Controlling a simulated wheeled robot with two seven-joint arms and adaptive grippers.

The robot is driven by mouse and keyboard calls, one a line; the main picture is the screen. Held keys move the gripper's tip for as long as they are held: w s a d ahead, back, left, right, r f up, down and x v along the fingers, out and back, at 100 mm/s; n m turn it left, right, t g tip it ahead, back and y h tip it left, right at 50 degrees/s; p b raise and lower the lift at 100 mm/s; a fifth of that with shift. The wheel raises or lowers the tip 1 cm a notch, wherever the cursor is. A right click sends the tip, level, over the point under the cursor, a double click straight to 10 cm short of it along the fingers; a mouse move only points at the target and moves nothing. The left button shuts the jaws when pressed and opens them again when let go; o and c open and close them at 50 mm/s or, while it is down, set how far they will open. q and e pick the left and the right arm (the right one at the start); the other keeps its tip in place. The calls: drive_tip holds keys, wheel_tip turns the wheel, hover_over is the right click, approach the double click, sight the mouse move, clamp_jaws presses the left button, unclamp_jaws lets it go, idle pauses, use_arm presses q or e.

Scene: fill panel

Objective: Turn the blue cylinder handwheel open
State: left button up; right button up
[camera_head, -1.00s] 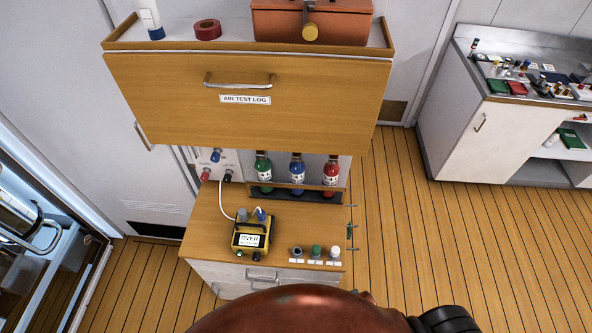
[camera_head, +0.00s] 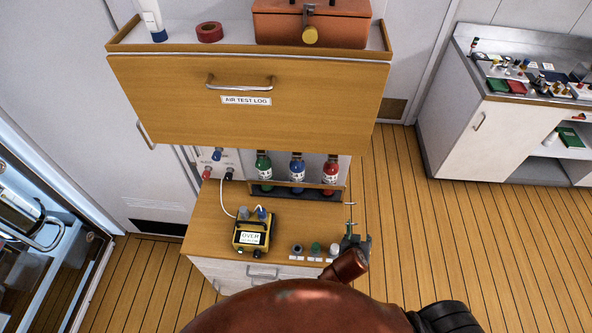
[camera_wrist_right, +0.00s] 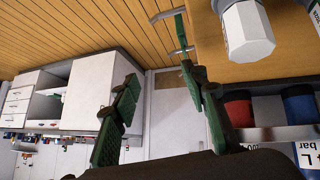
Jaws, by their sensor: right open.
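The blue cylinder (camera_head: 297,171) stands between a green cylinder (camera_head: 264,166) and a red cylinder (camera_head: 330,175) in a rack behind the counter. Their tops are partly hidden under the overhanging drawer front, and I cannot make out the blue handwheel. My right gripper (camera_head: 356,243) is at the counter's right edge, in front of and to the right of the cylinders, apart from them. In the right wrist view the green-padded fingers (camera_wrist_right: 162,115) are spread and empty; a red part (camera_wrist_right: 238,108) and a blue part (camera_wrist_right: 299,104) show beyond them. My left gripper is not in view.
The drawer front (camera_head: 245,105) overhangs the rack. On the counter (camera_head: 215,212) are a yellow meter (camera_head: 251,236) and black, green and white knobs (camera_head: 315,248), close to my right gripper.

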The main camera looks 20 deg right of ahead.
drive_tip(key=shift+m+t+h, duration=0.6)
drive_tip(key=shift+t, duration=0.3)
drive_tip(key=w+r, duration=0.1)
drive_tip(key=w+a+r, duration=0.1)
drive_tip(key=w, duration=0.1)
drive_tip(key=w+a+r, duration=0.1)
drive_tip(key=w, duration=0.1)
drive_tip(key=shift+w+a+r, duration=0.1)
drive_tip(key=shift+a+r, duration=0.15)
drive_tip(key=shift+r, duration=0.1)
drive_tip(key=w+a+r+m+t+h, duration=0.1)
drive_tip(key=w+a+r+t, duration=0.2)
drive_tip(key=w+a+r, duration=0.3)
drive_tip(key=t, duration=0.5)
approach(296, 169)
drive_tip(key=w, duration=0.2)
drive_tip(key=shift+m, duration=0.3)
drive_tip(key=p+x, duration=0.1)
drive_tip(key=x, duration=0.2)
drive_tip(key=p+x, duration=0.1)
drive_tip(key=x, duration=0.3)
drive_tip(key=shift+d+r+p, duration=0.15)
drive_tip(key=shift+d+p, duration=0.2)
drive_tip(key=shift+d, duration=0.15)
drive_tip(key=shift+c, duration=0.3)
clamp_jaws()
